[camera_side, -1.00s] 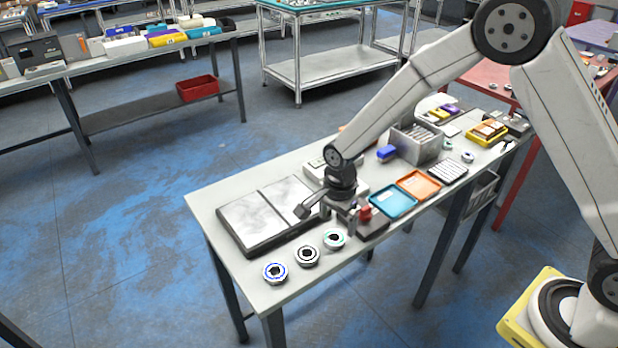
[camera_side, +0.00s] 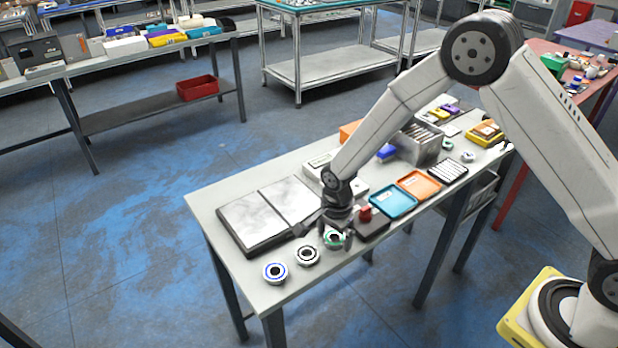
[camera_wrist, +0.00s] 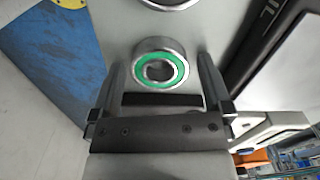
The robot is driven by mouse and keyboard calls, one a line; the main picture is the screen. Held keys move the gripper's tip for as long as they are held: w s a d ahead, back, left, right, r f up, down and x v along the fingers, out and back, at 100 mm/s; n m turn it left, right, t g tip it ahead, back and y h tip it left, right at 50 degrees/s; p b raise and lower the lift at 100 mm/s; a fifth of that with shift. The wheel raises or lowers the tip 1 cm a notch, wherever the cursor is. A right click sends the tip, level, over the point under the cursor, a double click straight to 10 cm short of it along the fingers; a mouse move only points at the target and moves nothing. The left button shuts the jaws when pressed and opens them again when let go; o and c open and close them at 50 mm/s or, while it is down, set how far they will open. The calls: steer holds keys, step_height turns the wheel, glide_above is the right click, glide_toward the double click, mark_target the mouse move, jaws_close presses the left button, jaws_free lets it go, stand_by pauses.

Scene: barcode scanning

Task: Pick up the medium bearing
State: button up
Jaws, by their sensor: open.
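Three ring bearings lie in a row near the front of the grey table (camera_side: 222,206): one with a green ring (camera_side: 334,239), one with a dark ring (camera_side: 307,255) and one with a blue ring (camera_side: 275,272). I cannot tell surely which counts as medium. My gripper (camera_side: 336,243) is open over the green-ringed bearing, fingers pointing down. In the wrist view the green-ringed bearing (camera_wrist: 160,69) lies between the two fingertips (camera_wrist: 161,72), apart from both, with nothing held. Part of another bearing (camera_wrist: 170,3) shows at the top edge.
A dark-framed two-panel tray (camera_side: 252,221) lies just left of my gripper. A dark block with a red knob (camera_side: 366,213) stands close right. Blue (camera_side: 393,200) and orange (camera_side: 419,185) trays lie beyond. The table's front edge is near.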

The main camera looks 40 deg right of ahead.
steer(key=c, duration=1.3)
steer(key=shift+o, duration=0.2)
steer(key=shift+r, duration=0.2)
steer(key=shift+r, duration=0.45)
steer(key=s+d+r, duration=0.2)
steer(key=s+r, duration=0.9)
steer(key=s, duration=0.2)
steer(key=shift+s+d+r, duration=0.15)
steer(key=shift+s+r, duration=0.2)
steer(key=shift+s, duration=0.05)
steer(key=shift+w, duration=0.1)
